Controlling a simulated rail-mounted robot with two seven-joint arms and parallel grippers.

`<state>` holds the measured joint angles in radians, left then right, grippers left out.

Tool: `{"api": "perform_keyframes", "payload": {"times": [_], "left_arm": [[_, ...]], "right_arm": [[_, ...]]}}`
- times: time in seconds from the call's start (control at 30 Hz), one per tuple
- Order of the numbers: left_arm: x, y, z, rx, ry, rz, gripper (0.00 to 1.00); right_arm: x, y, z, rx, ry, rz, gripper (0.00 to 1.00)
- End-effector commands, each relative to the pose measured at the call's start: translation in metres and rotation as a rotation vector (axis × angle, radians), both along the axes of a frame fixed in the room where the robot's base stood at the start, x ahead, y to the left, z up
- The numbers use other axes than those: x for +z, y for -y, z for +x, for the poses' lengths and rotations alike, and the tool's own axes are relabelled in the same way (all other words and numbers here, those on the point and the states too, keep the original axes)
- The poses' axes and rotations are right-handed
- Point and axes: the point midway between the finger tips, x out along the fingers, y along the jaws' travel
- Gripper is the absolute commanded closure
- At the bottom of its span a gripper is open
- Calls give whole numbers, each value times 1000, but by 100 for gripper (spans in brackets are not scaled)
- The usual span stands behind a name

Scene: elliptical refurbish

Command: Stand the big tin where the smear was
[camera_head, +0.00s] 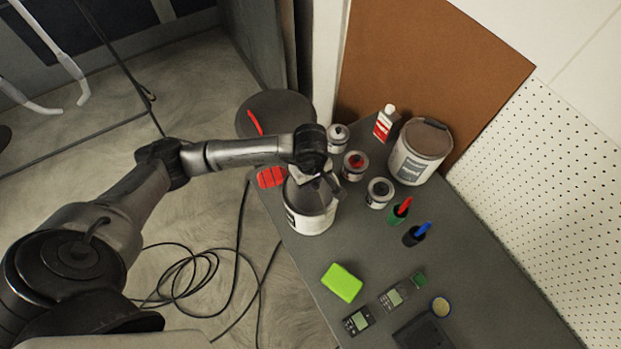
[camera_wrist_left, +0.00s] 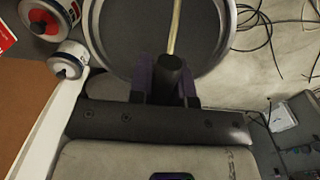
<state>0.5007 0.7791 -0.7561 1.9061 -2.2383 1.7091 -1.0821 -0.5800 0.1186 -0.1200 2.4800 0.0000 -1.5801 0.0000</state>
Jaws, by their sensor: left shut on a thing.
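A big grey-lidded tin (camera_head: 311,218) with a white body is at the left part of the grey table. My left gripper (camera_head: 313,180) is over its top, shut on its handle. In the left wrist view the handle (camera_wrist_left: 175,28) runs up from between the fingers (camera_wrist_left: 170,85) across the dark lid (camera_wrist_left: 125,35). I cannot tell whether the tin's base touches the table. A second big tin (camera_head: 419,155), white with a dark lid, stands at the back by the brown board. I see no clear smear; the table under the held tin is hidden. My right gripper is not in view.
Several small tins (camera_head: 379,193) and a red-and-white bottle (camera_head: 385,122) stand behind the held tin. A red object (camera_head: 271,177) lies at the left table edge. Green and blue markers (camera_head: 416,235), a green sponge (camera_head: 342,283) and meters (camera_head: 357,320) are nearer. Bare table (camera_head: 465,225) lies right.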

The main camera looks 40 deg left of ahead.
Motion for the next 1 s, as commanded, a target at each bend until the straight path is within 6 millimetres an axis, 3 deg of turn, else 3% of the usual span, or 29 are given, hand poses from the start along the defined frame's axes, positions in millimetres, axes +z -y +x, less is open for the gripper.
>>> {"api": "perform_keyframes", "payload": {"times": [0.03,0.07,0.3,0.67,1.0], "left_arm": [[3,0,2,0,9,-3,100],[-1,0,0,0,0,0,80],[-1,0,0,0,0,0,57],[7,0,1,-1,3,0,56],[67,0,1,-1,4,1,56]], "right_arm": [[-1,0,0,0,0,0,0],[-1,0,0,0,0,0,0],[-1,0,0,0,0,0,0],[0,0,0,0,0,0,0],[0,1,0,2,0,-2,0]]}}
